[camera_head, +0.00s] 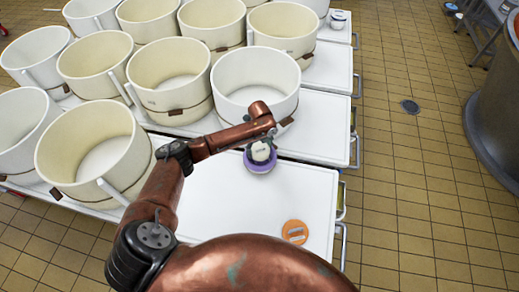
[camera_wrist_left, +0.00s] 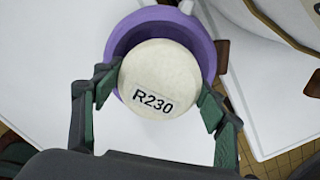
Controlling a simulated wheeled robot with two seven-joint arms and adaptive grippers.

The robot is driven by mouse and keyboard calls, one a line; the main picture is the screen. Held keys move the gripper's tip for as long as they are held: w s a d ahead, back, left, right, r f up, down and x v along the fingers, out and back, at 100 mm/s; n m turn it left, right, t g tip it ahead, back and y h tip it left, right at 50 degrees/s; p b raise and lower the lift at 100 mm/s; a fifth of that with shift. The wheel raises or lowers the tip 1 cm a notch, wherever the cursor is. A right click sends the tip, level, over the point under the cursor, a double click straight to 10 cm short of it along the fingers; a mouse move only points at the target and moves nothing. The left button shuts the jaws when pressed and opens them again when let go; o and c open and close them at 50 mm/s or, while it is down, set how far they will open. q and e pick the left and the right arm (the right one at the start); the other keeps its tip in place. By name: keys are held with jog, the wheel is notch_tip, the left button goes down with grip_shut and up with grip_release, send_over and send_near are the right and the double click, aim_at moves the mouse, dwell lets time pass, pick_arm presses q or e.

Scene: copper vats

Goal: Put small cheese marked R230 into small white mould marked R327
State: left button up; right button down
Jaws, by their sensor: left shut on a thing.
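The small cheese marked R230 (camera_wrist_left: 152,78) is a pale round piece with its label facing the left wrist camera. It also shows in the head view (camera_head: 261,152). My left gripper (camera_wrist_left: 158,98) is shut on it, with one green-padded finger on each side. The cheese is over or partly inside a purple round container (camera_head: 261,167), whose rim shows around its far side in the left wrist view (camera_wrist_left: 207,50). I cannot tell whether it touches the container. No mould with a readable R327 label shows. My right gripper is not in view.
Several large cream moulds (camera_head: 168,82) with brown tags crowd the white tables to the left and behind. An orange disc (camera_head: 295,231) with labels lies near the right front of the table (camera_head: 225,205). A small white item (camera_head: 338,17) stands far back.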

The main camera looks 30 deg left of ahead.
pick_arm(q)
jog(key=o, duration=1.1)
jog(key=shift+c, duration=0.2)
jog(key=o, duration=0.5)
jog(key=shift+o, duration=0.2)
notch_tip(320, 180, up, 12)
